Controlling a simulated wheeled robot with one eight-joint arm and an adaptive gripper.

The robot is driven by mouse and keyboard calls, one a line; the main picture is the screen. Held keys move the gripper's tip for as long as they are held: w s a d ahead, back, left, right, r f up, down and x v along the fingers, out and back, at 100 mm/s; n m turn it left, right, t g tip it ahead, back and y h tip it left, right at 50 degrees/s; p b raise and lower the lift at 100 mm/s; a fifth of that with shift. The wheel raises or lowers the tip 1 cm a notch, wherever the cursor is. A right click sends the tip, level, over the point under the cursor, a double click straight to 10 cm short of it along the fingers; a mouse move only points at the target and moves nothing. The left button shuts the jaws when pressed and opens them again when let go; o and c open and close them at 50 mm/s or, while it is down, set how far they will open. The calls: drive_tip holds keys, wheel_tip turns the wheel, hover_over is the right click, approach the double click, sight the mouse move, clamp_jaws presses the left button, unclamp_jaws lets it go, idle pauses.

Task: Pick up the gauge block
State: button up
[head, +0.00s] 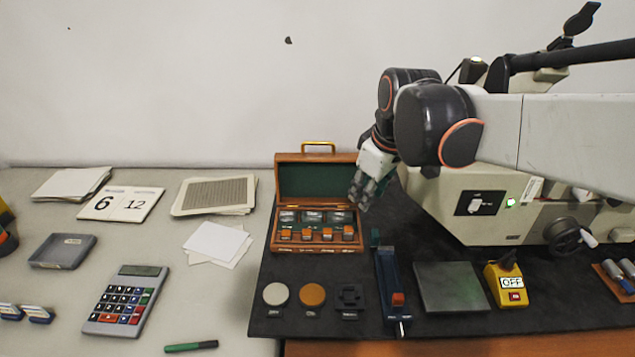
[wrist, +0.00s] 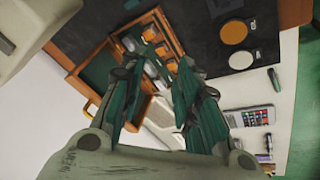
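A wooden case (head: 273,241) with a green-lined raised lid stands at the back edge of the dark mat. It holds several small blocks (head: 327,234) with orange tops in a front row and grey, glassy-looking pieces (head: 313,216) behind them. I cannot tell which of these is the gauge block. My gripper (head: 362,192) hangs just right of the lid, above the case's right side, touching nothing I can see. In the wrist view my gripper (wrist: 159,72) has its two green fingers spread and empty, with the case and its orange-topped blocks (wrist: 162,49) beyond the fingertips.
On the mat lie a grey disc (head: 276,294), an orange disc (head: 312,295), a blue tool (head: 390,285), a grey plate (head: 450,287) and a yellow switch box (head: 507,284). A large beige machine (head: 480,205) stands right. A calculator (head: 125,300) and papers lie left.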

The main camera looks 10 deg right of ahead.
drive_tip(key=w+f+n+g+p, duration=0.25)
drive_tip(key=w+n, duration=0.25)
drive_tip(key=w, duration=0.6)
drive_tip(key=n+g+y, duration=0.1)
drive_tip(key=n, duration=0.3)
approach(340, 214)
drive_tip(key=f+b, duration=0.1)
drive_tip(key=f, duration=0.2)
drive_tip(key=f+b, duration=0.1)
drive_tip(key=f, duration=0.1)
drive_tip(key=a+f+b, duration=0.1)
drive_tip(key=f, duration=0.2)
drive_tip(key=shift+w+f, duration=0.15)
drive_tip(key=shift+f, duration=0.15)
drive_tip(key=shift+r, duration=0.1)
clamp_jaws()
